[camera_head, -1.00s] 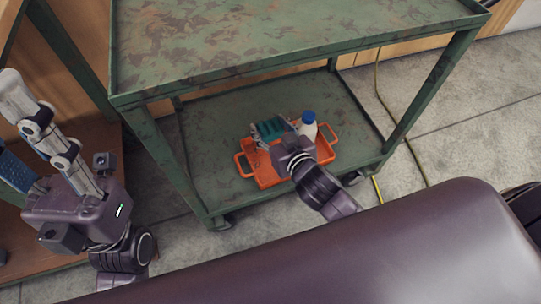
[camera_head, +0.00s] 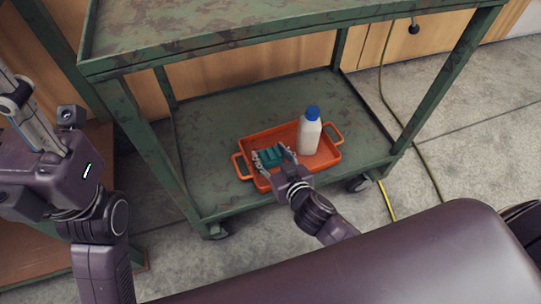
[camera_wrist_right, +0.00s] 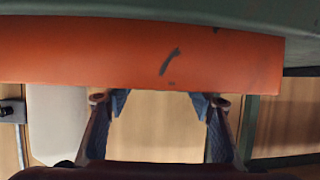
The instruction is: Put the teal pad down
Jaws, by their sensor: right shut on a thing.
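The teal pad (camera_head: 269,157) is at the left part of the orange tray (camera_head: 288,130), at my right gripper's fingers. My right gripper (camera_head: 270,160) reaches in over the tray's near side and is shut on the pad. In the right wrist view, my right fingers (camera_wrist_right: 160,103) stand apart beneath the orange tray wall (camera_wrist_right: 150,50), and the pad cannot be made out there. Whether the pad touches the tray floor is hard to tell. My left gripper (camera_head: 18,98) is at the left edge, partly cut off, away from the tray.
A white bottle with a blue cap (camera_head: 309,132) stands upright in the tray's right part. The tray sits on the lower shelf (camera_head: 213,180) of a worn green cart, under its upper shelf (camera_head: 250,22). Cart posts flank the opening. The shelf is bare around the tray.

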